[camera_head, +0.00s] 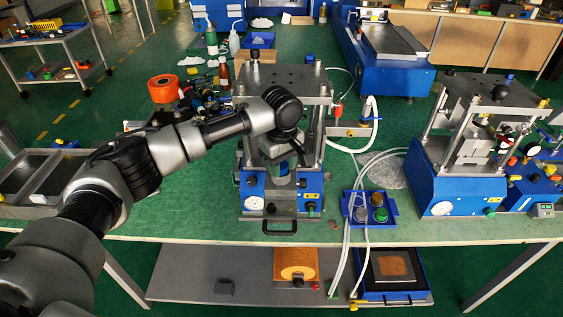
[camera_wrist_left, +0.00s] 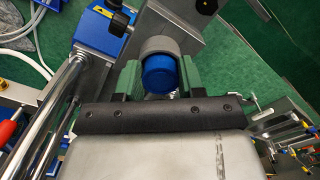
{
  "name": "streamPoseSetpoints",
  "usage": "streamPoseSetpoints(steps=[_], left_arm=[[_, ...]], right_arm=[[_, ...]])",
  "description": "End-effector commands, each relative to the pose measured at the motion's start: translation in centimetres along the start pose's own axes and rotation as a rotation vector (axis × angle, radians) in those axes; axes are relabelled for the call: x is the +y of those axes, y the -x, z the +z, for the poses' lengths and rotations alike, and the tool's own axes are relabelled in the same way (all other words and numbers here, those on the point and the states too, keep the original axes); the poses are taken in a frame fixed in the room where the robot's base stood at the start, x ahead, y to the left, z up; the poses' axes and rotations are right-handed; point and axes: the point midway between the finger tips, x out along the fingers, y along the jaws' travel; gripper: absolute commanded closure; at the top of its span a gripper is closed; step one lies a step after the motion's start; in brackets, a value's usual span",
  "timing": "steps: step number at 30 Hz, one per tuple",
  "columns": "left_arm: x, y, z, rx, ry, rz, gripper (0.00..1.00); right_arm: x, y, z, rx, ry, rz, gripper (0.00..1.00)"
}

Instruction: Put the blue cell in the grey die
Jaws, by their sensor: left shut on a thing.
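My left gripper (camera_head: 283,160) hangs over the front of the middle press, fingers pointing down. In the left wrist view its two green fingers (camera_wrist_left: 160,82) are shut on the blue cell (camera_wrist_left: 160,75), one on each side. The blue cell also shows as a small blue patch below the gripper in the head view (camera_head: 283,168). The grey die (camera_wrist_left: 158,45) shows as a grey rounded rim around the far side of the cell. In the head view a grey round part (camera_head: 283,182) is just under the cell. I cannot tell how deep the cell sits. My right gripper is out of view.
The middle press (camera_head: 283,80) has metal posts close to my left gripper. A blue tray (camera_head: 347,212) with several coloured round pieces stands to its right. Another press (camera_head: 455,185) stands farther right. White hoses run between them. The bench front (camera_head: 170,225) at left is clear.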

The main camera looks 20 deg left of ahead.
Motion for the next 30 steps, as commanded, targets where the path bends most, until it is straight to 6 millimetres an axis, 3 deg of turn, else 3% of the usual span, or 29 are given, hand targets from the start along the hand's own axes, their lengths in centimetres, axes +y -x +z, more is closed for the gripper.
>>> streamPoseSetpoints(steps=[8, 9, 13, 25, 28, 30], left_arm=[[-0.3, -1.4, 0.2, -0.005, -0.003, -0.014, 0.87], [-0.3, -1.4, 0.2, -0.005, -0.003, -0.015, 0.57], [-0.3, -1.5, 0.3, -0.005, -0.003, -0.016, 0.37], [-0.3, -1.4, 0.2, -0.005, -0.002, -0.015, 0.36], [-0.2, -0.6, 0.2, -0.003, -0.003, -0.013, 0.36], [-0.1, 0.9, 0.2, -0.005, -0.003, -0.010, 0.36]], right_arm=[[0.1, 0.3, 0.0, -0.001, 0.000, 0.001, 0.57], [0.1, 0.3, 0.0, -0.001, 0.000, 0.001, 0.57], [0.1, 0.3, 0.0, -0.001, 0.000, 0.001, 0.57], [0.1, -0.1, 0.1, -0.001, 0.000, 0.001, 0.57], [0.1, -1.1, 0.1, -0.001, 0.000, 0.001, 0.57], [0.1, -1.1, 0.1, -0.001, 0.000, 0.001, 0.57]])
